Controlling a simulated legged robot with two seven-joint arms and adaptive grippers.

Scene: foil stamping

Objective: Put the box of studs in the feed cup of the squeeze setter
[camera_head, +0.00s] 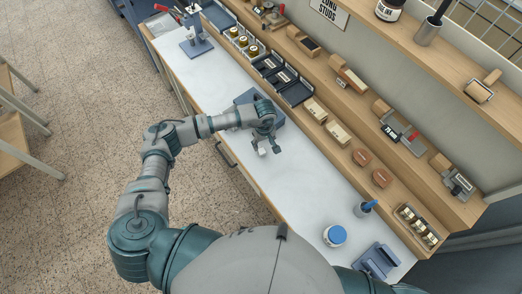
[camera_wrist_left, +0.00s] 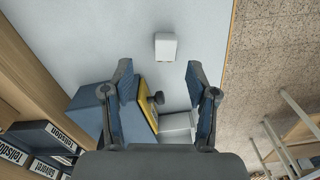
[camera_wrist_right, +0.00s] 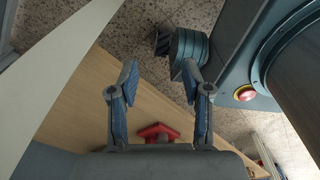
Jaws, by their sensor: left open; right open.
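A small white box (camera_wrist_left: 166,46) lies on the bench top in the left wrist view, ahead of my open left gripper (camera_wrist_left: 160,80) and apart from its fingers. In the head view the left gripper (camera_head: 270,147) hangs over the bench, with a small white shape (camera_head: 262,150) beside its fingers. A blue machine with a yellow edge (camera_wrist_left: 88,112) and a pale block (camera_wrist_left: 178,122) sit below the fingers. I cannot tell for sure which device is the squeeze setter; a blue-grey one (camera_head: 195,42) stands at the far end. My right gripper (camera_wrist_right: 160,80) is open and empty.
A shelf with stamps, trays and wooden blocks (camera_head: 338,133) runs along the bench's back. A blue-lidded jar (camera_head: 335,235), a blue-handled tool (camera_head: 364,208) and a blue stand (camera_head: 377,260) are at the near end. The bench's middle right is clear. A red object (camera_wrist_right: 158,132) lies below the right gripper.

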